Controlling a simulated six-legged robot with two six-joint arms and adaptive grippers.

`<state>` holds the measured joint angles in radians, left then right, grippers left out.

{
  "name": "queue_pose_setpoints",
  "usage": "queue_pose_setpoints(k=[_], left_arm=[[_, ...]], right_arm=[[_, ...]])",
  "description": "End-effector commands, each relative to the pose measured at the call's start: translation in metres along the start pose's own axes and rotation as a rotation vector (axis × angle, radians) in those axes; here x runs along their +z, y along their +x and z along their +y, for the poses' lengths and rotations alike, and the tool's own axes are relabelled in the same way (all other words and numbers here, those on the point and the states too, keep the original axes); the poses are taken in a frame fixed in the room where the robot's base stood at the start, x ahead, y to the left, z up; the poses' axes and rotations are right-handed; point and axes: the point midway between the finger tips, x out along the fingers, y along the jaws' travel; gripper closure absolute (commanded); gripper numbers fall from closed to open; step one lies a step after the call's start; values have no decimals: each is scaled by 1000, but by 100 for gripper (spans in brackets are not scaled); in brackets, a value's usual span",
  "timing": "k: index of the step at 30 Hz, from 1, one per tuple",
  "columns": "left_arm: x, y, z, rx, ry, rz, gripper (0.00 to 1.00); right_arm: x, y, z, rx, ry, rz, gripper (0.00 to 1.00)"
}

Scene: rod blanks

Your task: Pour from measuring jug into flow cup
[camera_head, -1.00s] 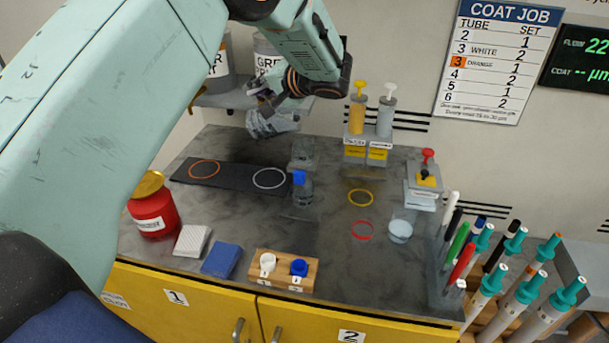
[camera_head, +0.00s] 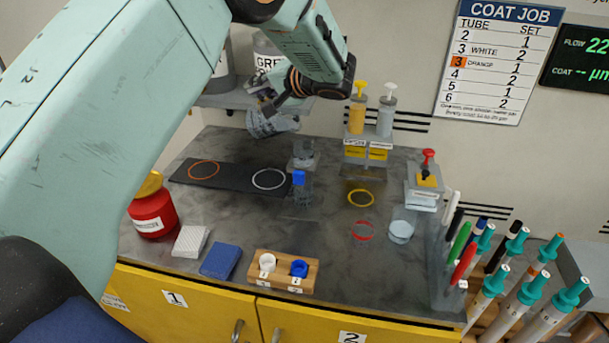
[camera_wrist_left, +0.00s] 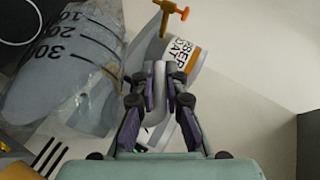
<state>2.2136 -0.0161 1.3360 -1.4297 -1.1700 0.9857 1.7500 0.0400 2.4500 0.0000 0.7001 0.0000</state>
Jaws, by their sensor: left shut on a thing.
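My left gripper (camera_head: 264,100) is shut on the handle (camera_wrist_left: 158,92) of the measuring jug (camera_head: 270,124). The jug is grey and see-through, tilted, and held above the back of the bench. In the left wrist view its side (camera_wrist_left: 70,62) shows black volume marks. No stream shows, and the level inside the jug cannot be made out. My right gripper is not in view.
A dark mat (camera_head: 228,176) bears an orange and a white ring. A red jar (camera_head: 152,212), white and blue blocks and a wooden cup holder (camera_head: 284,270) line the front. A clear beaker (camera_head: 401,228) and a pen rack are at right. Paint cans (camera_head: 266,55) stand on the shelf behind the jug.

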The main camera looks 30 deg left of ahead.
Motion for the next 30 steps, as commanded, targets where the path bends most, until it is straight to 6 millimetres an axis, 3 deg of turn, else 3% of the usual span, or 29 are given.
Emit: queue_pose_setpoints(k=[30], left_arm=[[-2, -4, -1, -39, 15, 9, 100]], right_arm=[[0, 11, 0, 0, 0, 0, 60]])
